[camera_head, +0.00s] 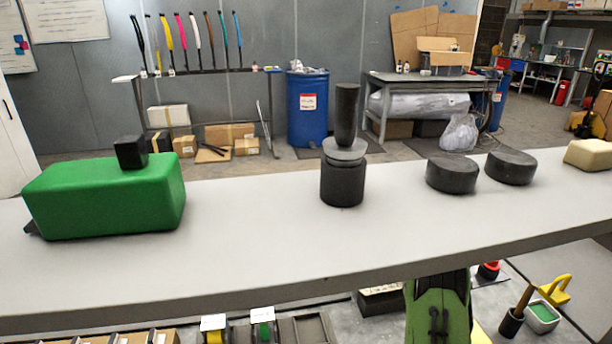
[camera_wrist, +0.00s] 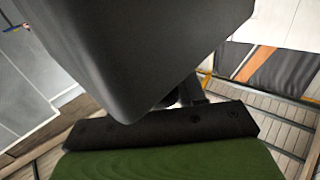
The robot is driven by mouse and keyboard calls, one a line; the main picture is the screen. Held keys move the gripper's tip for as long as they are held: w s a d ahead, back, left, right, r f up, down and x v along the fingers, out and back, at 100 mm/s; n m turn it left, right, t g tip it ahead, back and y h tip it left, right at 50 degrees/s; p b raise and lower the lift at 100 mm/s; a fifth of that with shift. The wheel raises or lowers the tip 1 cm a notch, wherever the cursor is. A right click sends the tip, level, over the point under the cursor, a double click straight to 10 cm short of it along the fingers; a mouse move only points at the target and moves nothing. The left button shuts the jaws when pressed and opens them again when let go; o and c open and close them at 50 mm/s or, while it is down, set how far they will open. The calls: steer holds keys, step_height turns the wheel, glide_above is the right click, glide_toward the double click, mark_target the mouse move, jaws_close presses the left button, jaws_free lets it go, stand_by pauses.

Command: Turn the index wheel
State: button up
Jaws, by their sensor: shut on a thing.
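I cannot pick out the index wheel for sure in either view. In the wrist view my gripper (camera_wrist: 183,100) shows only in part, beyond a black bar and a green surface at the bottom. A large dark grey block-like shape (camera_wrist: 150,45) fills the upper middle and hides the fingertips. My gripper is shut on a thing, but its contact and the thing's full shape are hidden. In the head view a green and black part shows below the table's front edge; no fingertips are visible there.
On the long grey table (camera_head: 255,235) stand a green block (camera_head: 105,200) with a black cube (camera_head: 130,152), a dark cylinder (camera_head: 342,185) with an upright handle, two dark discs (camera_head: 452,173) (camera_head: 510,167) and a cream block (camera_head: 588,154). The table is clear between green block and cylinder.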

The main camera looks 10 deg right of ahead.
steer(key=shift+a+r+n+g+y+p, duration=0.15)
steer(key=shift+n+g+y+p, duration=0.3)
steer(key=shift+p, duration=0.65)
steer(key=shift+d+r+n+g+y+p, duration=0.15)
steer(key=shift+n+g+y+p, duration=0.25)
steer(key=shift+p, duration=0.7)
steer(key=shift+a, duration=0.1)
steer(key=o, duration=0.9)
steer(key=shift+c, duration=0.2)
steer(key=shift+o, duration=0.7)
steer(key=shift+f, duration=0.15)
steer(key=v, duration=1.5)
steer(key=shift+s+d+b, duration=0.25)
steer(key=shift+s+b, duration=0.05)
steer(key=shift+b, duration=0.1)
